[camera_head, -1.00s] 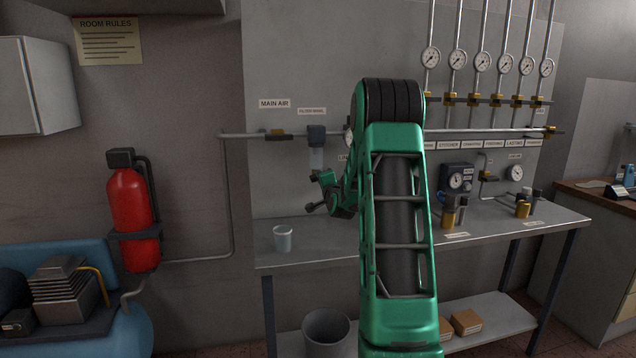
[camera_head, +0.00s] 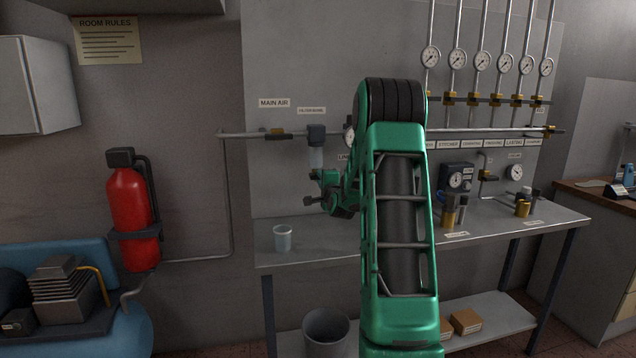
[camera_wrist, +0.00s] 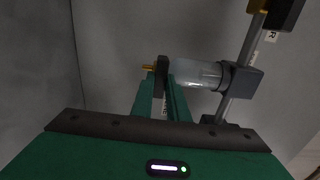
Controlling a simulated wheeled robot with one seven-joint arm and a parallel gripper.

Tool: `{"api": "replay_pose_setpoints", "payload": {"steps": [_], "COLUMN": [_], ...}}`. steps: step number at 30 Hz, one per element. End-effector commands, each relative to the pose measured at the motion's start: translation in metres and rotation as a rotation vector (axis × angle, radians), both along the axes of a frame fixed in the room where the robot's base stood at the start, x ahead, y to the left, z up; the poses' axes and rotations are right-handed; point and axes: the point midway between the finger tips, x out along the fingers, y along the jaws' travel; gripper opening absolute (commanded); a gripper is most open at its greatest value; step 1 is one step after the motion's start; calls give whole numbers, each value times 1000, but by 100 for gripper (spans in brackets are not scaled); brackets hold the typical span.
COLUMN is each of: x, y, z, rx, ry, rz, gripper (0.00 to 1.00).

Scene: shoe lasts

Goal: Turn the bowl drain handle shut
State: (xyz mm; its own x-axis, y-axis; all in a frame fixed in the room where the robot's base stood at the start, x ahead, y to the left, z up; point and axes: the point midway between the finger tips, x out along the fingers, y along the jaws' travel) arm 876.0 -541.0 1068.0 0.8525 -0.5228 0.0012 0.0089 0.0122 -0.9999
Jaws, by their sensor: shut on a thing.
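In the head view, the bowl (camera_head: 316,157) hangs under the head (camera_head: 317,135) on the wall pipe. The dark drain handle (camera_wrist: 162,68) sits at the bowl's free end, with a brass tip (camera_wrist: 148,67) beyond it. My gripper (camera_wrist: 161,80) is shut on the handle, its green fingers to either side. In the head view, my gripper (camera_head: 318,178) is small at the bowl's bottom, and the handle cannot be made out clearly there.
A cup (camera_head: 282,239) stands on the grey bench (camera_head: 300,257) below. A valve labelled main air (camera_head: 278,133) is on the pipe to the left. Gauges (camera_head: 482,62) and brass fittings are to the right. A grey bin (camera_head: 326,330) is under the bench.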

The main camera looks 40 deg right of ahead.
Motion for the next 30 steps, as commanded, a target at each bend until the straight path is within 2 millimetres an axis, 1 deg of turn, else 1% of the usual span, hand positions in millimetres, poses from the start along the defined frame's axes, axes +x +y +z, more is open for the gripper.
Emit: {"api": "replay_pose_setpoints", "payload": {"steps": [1,2,3,4,5,13,17,20,30], "x": [0,0,0,0,0,-1,-7,-18,-70], "y": [1,1,1,1,1,1,4,11,44], "z": [-4,-4,-4,-4,-4,-2,-2,-1,-2], "rx": [7,7,6,6,5,2,2,3,3], "ry": [5,6,6,6,5,3,3,3,4], "rz": [2,2,2,1,1,0,0,-1,-1], "gripper": [0,0,24,31,33,33,33,33,33]}}
